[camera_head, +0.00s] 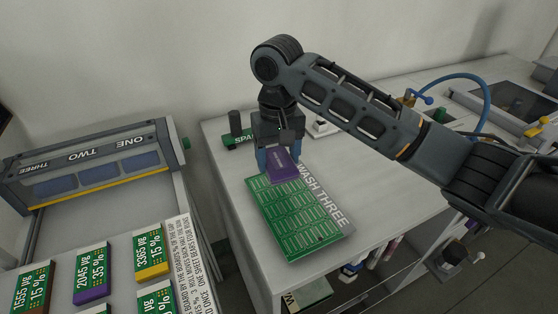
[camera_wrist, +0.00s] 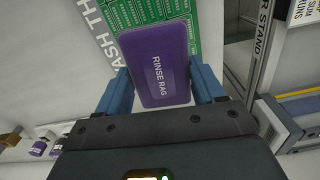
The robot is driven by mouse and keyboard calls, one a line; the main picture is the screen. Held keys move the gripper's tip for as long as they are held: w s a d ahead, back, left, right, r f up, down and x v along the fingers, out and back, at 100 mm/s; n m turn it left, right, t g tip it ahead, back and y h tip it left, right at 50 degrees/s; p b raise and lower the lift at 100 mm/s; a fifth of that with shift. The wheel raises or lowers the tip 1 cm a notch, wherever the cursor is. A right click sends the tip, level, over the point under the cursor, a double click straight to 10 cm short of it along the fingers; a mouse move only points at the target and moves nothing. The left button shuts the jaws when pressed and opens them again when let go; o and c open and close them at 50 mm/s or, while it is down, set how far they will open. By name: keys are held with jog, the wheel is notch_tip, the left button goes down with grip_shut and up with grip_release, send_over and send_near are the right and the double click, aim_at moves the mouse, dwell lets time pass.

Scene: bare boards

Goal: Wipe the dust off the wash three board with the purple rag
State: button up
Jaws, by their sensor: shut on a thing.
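The purple rag (camera_head: 282,165) is a flat block held between the fingers of my gripper (camera_head: 279,158). In the wrist view the rag (camera_wrist: 157,64) reads "RINSE RAG", and the blue fingers of my gripper (camera_wrist: 163,88) are shut on its sides. The green wash three board (camera_head: 297,217) lies on the white table beside the label "WASH THREE". The rag is over the board's far end; I cannot tell whether it touches. Part of the board (camera_wrist: 165,20) shows beyond the rag in the wrist view. No dust is clear to see on it.
A dark cylinder (camera_head: 235,124) and a green "SPA…" board (camera_head: 238,141) stand behind my gripper. At left is a grey rack labelled ONE, TWO, THREE (camera_head: 95,160), with several weight-marked green blocks (camera_head: 91,272) before it. A blue hose (camera_head: 470,78) curves at the back right.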

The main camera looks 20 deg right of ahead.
jog(key=shift+r, duration=0.85)
